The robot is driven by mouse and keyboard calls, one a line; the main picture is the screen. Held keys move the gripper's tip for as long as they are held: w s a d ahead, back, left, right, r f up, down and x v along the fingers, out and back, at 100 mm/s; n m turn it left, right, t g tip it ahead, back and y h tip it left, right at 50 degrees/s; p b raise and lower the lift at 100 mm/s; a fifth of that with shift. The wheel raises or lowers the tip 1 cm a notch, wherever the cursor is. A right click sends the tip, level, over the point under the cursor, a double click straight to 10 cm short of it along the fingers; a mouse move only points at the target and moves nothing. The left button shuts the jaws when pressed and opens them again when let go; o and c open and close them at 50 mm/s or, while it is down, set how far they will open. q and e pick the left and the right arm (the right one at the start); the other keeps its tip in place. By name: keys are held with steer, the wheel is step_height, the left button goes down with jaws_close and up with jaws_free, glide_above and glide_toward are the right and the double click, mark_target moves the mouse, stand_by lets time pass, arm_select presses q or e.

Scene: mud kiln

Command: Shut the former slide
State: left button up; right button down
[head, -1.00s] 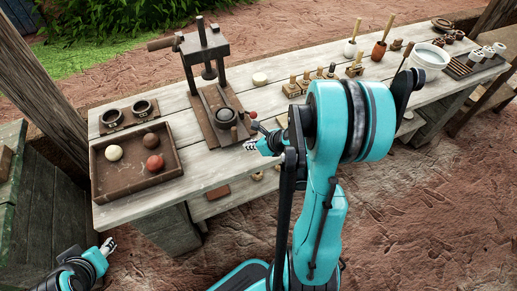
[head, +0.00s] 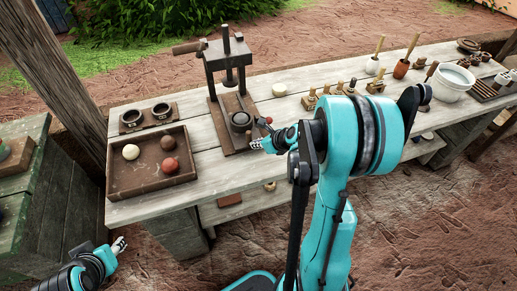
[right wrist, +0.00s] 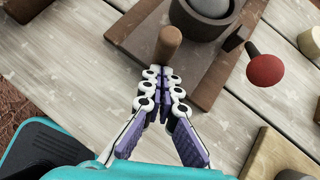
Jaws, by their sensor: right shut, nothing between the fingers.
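The press (head: 226,68) stands upright on the bench with a dark round former (head: 240,121) on its wooden base. In the head view the former sits on the front side of the ram. In the right wrist view, the dark former cup (right wrist: 205,15) is at the top and a brown wooden handle (right wrist: 168,46) points toward my fingers. My right gripper (right wrist: 160,74) is shut and empty, its tips at the handle's near end; I cannot tell whether they touch. It also shows in the head view (head: 257,144). My left gripper (head: 118,245) is low at the left, away from the press, its fingers too small to judge.
A red-knobbed lever (right wrist: 265,70) sticks out right of the former. A tray (head: 120,183) with three balls lies left of the press. Stamps (head: 311,100) and a white bucket (head: 452,84) stand to the right. Bare planks lie in front of the press.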

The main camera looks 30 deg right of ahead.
mark_target(246, 117)
steer(key=w+d, duration=0.1)
steer(key=w, duration=0.3)
steer(key=w+d, duration=0.1)
steer(key=w, duration=0.4)
steer(key=w+d, duration=0.1)
steer(key=w, duration=0.3)
steer(key=shift+w+d, duration=0.1)
steer(key=shift+w, duration=0.05)
steer(key=shift+w+d, duration=0.1)
steer(key=shift+w, duration=0.1)
steer(key=shift+r, duration=0.1)
